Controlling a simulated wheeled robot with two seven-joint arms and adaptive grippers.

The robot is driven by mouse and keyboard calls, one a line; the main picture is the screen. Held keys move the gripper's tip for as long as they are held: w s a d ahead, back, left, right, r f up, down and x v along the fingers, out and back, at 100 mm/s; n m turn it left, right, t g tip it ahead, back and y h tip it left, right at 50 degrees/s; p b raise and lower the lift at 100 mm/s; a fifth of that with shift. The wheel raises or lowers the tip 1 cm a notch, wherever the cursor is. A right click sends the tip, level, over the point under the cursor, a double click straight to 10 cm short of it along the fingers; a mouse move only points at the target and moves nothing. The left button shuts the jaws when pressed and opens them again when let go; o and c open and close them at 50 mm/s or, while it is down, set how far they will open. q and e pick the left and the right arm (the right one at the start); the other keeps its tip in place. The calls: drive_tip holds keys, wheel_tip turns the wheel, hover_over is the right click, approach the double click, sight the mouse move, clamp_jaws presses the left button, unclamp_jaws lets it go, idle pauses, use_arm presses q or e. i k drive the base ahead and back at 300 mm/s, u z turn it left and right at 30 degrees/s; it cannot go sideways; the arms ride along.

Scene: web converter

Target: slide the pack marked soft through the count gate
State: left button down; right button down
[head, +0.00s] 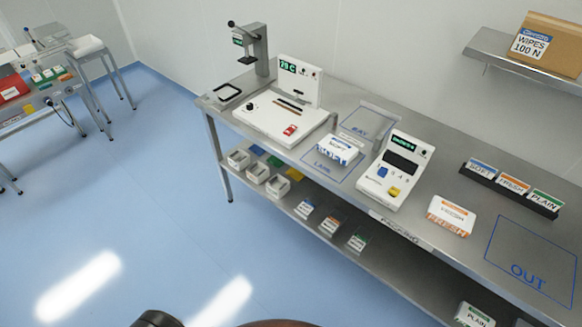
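A white pack with a blue-striped label reading SOFT (340,149) lies on the steel bench, inside the blue outlined area marked LANE or similar. A low pale upright piece (378,116) stands behind it by the area marked BAY; I cannot tell if it is part of the count gate. A white console with a green display, dark window, and blue and yellow buttons (375,190) stands just right of the pack. No label in view names the count gate. Neither of my grippers is in view.
Left of the pack is a white sealer-like machine (270,122). An orange-striped pack (451,216) lies right of the console. A black rack (510,189) holds SOFT, FRESH-like and PLAIN cards. The blue OUT outline (532,258) is empty. A lower shelf holds trays and packs.

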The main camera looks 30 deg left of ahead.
sight(340, 150)
drive_tip(key=u, duration=0.35)
drive_tip(key=k, duration=0.8)
drive_tip(key=u, duration=1.2)
drive_tip(key=i, duration=1.5)
drive_tip(key=z, duration=0.3)
